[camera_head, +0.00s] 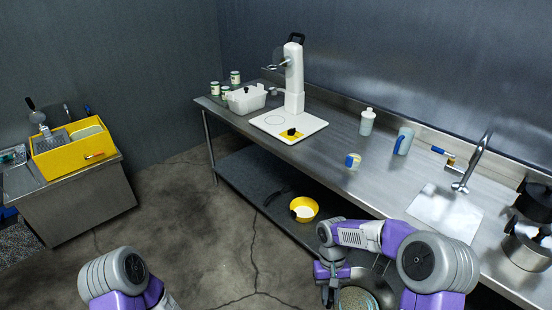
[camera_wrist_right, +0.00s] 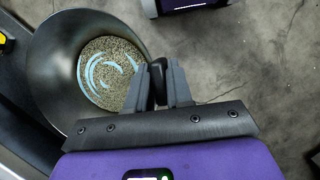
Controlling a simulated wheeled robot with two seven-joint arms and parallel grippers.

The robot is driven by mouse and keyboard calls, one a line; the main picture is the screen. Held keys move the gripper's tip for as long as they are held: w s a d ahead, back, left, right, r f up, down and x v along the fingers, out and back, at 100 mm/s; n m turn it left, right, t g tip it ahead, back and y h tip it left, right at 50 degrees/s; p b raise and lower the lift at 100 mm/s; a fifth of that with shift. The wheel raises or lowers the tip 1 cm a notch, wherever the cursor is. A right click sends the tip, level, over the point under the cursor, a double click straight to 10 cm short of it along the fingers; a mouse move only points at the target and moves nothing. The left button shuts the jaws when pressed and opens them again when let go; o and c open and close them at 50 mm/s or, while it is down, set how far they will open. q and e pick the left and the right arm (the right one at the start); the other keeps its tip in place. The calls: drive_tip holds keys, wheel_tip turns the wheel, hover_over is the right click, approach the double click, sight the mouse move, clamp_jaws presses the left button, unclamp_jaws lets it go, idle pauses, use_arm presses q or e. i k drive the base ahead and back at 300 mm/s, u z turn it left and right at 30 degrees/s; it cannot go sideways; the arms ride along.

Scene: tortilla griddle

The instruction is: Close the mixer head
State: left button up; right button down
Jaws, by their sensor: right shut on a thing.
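The white mixer (camera_head: 294,90) stands on the far part of the steel counter, on a white base plate (camera_head: 310,125). Its head points upright, with a black part on top and a metal attachment jutting left. My right gripper (camera_head: 331,293) is far from it, low in front of the counter. In the right wrist view my right gripper (camera_wrist_right: 159,84) is shut on the black handle of a metal bowl (camera_wrist_right: 52,70). The bowl holds grainy brown contents with pale blue streaks, and it shows at the bottom of the head view (camera_head: 374,284). My left gripper is out of view.
A white tub (camera_head: 246,99) and several small cans stand left of the mixer. A bottle (camera_head: 367,122), a blue-handled jug (camera_head: 403,141) and a sink tap (camera_head: 468,165) are along the counter. A yellow bowl (camera_head: 304,205) sits on the lower shelf.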

sight(274, 121)
drive_tip(key=u, duration=1.3)
drive_tip(key=i, duration=1.7)
drive_tip(key=z, duration=0.5)
drive_tip(key=i, duration=1)
drive_tip(key=z, duration=1.05)
